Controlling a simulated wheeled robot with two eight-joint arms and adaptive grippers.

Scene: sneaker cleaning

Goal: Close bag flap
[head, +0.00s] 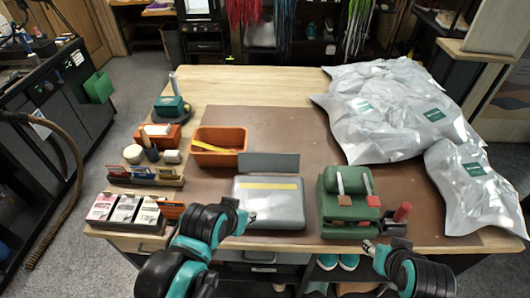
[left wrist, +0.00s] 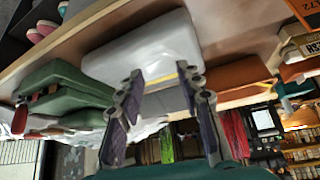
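The bag (head: 268,212) is a pale grey pouch lying near the front edge of the table. Its darker grey flap (head: 268,162) stands up at the far side, and a yellow strip (head: 270,187) runs across the bag. In the left wrist view the bag (left wrist: 145,45) fills the top middle, with the picture upside down. My left gripper (head: 248,215) is at the bag's front left; its fingers (left wrist: 160,76) are spread with nothing held between them. I cannot tell if they touch the bag. My right gripper (head: 371,246) is at the front edge, below the green holder, small and partly hidden.
A green holder (head: 345,212) with brushes stands right of the bag, with a red-handled tool (head: 402,212) beside it. An orange bin (head: 218,147) is behind left. Card boxes (head: 125,209) stand front left. Silver packages (head: 390,110) cover the right side. The mat behind the flap is clear.

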